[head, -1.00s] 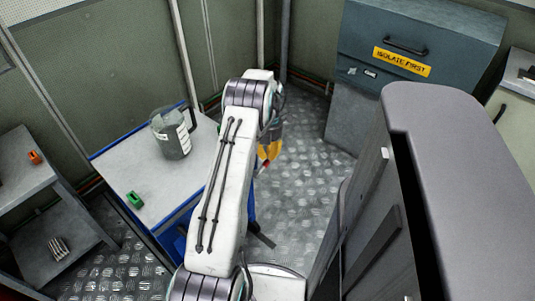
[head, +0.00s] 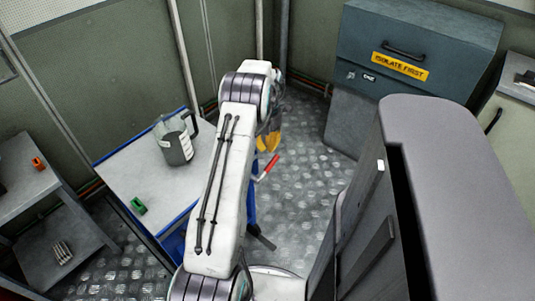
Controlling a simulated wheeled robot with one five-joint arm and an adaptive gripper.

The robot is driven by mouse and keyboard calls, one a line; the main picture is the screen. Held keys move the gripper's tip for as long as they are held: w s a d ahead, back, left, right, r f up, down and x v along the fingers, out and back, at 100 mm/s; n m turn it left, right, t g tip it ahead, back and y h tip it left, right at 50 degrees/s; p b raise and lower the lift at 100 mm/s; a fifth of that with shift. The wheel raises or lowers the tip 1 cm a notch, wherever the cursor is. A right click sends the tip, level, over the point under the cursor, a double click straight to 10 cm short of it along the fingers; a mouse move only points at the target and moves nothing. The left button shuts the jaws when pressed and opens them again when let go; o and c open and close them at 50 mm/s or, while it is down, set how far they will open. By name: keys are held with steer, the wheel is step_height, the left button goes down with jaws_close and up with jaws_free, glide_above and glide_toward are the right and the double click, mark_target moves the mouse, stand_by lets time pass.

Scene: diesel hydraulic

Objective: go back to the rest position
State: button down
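My white arm reaches away from me over the right edge of a blue-framed table (head: 130,172). My gripper (head: 268,143) hangs beyond the arm's far joint, with yellow parts showing, over the floor right of the table. The arm hides part of it, and its fingers are too small to read as open or shut. A red rod-like thing (head: 268,168) shows just below it; I cannot tell whether they touch. A grey jug (head: 178,148) with white labels and a dark handle stands upright on the table, left of my arm.
A small green object (head: 138,206) lies on the table. A grey shelf unit (head: 25,180) with an orange object (head: 38,163) stands at left. A blue-grey cabinet (head: 440,45) labelled "ISOLATE FIRST" stands at back right. Bare tread-plate floor (head: 300,190) lies right of the arm.

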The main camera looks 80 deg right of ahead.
step_height(320, 180, up, 6)
steer(key=d+p, duration=0.1)
steer(key=shift+d+r, duration=0.2)
steer(key=shift+s, duration=0.1)
stand_by(0.3)
